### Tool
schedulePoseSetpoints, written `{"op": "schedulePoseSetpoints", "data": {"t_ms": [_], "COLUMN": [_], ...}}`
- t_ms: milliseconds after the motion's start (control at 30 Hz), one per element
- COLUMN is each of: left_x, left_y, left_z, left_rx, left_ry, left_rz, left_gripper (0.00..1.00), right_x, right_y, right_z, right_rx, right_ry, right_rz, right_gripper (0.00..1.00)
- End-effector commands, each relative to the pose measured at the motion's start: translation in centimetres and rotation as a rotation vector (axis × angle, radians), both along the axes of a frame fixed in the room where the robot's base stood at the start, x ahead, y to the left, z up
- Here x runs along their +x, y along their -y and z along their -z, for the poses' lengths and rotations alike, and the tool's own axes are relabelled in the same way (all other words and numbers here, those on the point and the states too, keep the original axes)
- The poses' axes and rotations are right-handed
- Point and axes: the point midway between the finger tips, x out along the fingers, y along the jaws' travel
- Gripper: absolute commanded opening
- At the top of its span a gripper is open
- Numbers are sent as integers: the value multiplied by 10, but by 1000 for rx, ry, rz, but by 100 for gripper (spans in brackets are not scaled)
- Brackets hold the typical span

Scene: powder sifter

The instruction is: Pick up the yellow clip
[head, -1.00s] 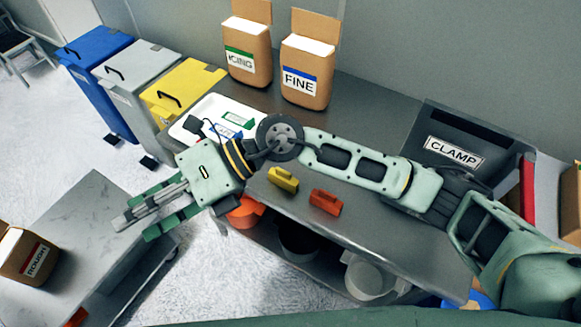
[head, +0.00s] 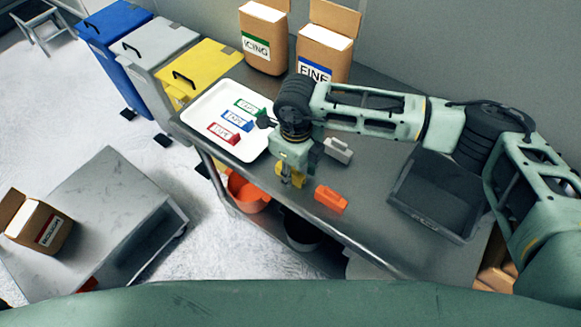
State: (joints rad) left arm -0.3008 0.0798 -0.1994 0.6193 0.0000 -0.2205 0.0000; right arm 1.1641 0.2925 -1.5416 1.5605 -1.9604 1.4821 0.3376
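The yellow clip (head: 298,179) lies on the dark metal bench, near its front edge. It is partly hidden by my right gripper (head: 286,181), which points down right over it. The fingertips are at the clip, but they are small and partly covered, so I cannot tell whether they are open or shut on it. The clip appears still at bench level. My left gripper is not in view.
An orange clip (head: 331,199) lies close on the right, and a grey clip (head: 338,150) behind. A white tray (head: 190,113) with labelled tapes is on the left. A dark open bin (head: 440,196) stands right. Icing (head: 264,38) and Fine (head: 322,45) boxes stand behind.

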Motion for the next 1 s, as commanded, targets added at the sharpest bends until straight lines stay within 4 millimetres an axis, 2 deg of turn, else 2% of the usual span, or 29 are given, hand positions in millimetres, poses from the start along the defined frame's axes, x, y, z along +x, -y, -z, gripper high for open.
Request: {"op": "schedulePoseSetpoints", "data": {"t_ms": [133, 367, 833, 1000], "left_x": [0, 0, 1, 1], "left_y": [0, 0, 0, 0], "left_z": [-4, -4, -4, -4], "left_rx": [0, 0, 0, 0], "left_ry": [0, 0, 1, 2], "left_rz": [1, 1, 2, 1], "left_gripper": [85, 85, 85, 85], "right_x": [0, 0, 0, 0], "right_y": [0, 0, 0, 0], "right_z": [14, 16, 16, 16], "right_rx": [0, 2, 2, 3], "right_ry": [0, 0, 0, 1], "right_rz": [1, 0, 0, 0], "right_gripper": [40, 40, 0, 0]}}
